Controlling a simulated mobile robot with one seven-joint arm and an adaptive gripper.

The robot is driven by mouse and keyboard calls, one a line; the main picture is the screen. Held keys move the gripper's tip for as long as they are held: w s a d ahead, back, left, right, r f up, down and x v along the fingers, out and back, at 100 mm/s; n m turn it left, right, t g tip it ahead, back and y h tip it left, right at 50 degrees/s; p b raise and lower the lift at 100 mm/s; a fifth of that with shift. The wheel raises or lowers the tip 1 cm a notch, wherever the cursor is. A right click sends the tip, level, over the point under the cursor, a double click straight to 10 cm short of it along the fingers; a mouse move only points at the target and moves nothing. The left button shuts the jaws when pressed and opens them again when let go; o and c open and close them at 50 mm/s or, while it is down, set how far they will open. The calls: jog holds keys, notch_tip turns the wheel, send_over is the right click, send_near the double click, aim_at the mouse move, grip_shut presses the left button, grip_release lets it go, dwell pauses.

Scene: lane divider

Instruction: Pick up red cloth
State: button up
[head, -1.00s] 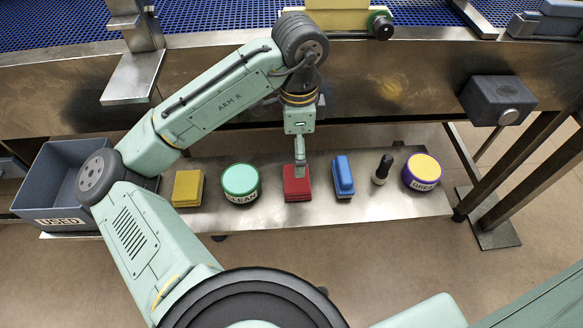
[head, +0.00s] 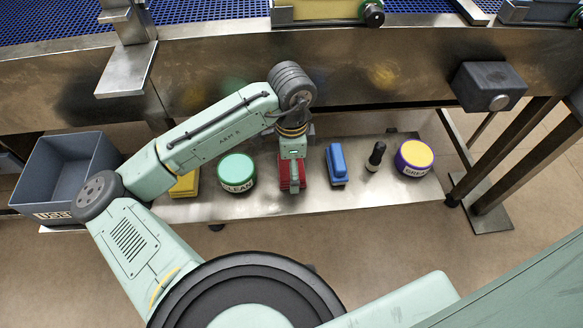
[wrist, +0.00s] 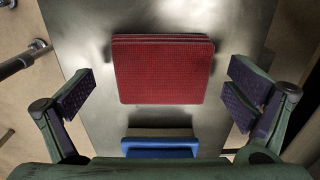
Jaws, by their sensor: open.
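The red cloth (head: 284,172) is a folded square stack lying on the metal shelf (head: 232,208), partly hidden behind my gripper in the head view. In the wrist view the red cloth (wrist: 163,70) lies flat ahead of the jaws, its layered edge at the top. My gripper (head: 294,185) is right over or in front of the cloth in the head view. In the wrist view my gripper (wrist: 160,97) has its two fingers wide apart, one on each side of the cloth, touching nothing that I can see.
A blue brush or block (head: 337,165) lies just right of the cloth. A green-lidded tub (head: 236,169) and yellow cloths (head: 184,184) lie left. A dark bottle (head: 376,157) and purple tub (head: 414,157) stand right. A grey USED bin (head: 62,178) is far left. The conveyor frame (head: 350,75) overhangs behind.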

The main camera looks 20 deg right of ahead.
jog(key=shift+c, duration=0.4)
jog(key=c, duration=1.2)
jog(key=shift+o, duration=0.2)
jog(key=shift+r, duration=0.1)
jog(key=shift+r, duration=0.45)
jog(key=shift+s+r+b, duration=0.3)
jog(key=shift+r, duration=0.3)
jog(key=shift+s+r+b, duration=0.25)
jog(key=shift+s+r, duration=0.05)
jog(key=shift+r, duration=0.3)
jog(key=s, duration=0.3)
jog(key=s+a+b, duration=0.1)
jog(key=s, duration=0.2)
jog(key=s+b, duration=0.1)
jog(key=s, duration=0.2)
jog(key=shift+s+a+r, duration=0.15)
jog(key=shift+s+a, duration=0.1)
jog(key=shift+s, duration=0.1)
jog(key=shift+s+a+r+b, duration=0.1)
jog(key=shift+s+r+b, duration=0.1)
jog(key=shift+s+b, duration=1)
jog(key=shift+s+a+r+b, duration=0.2)
jog(key=shift+s+b, duration=0.25)
jog(key=shift+b, duration=1.4)
jog(key=shift+s+a+r+b, duration=0.1)
jog(key=shift+s+r+b, duration=0.15)
jog(key=shift+s+b, duration=0.95)
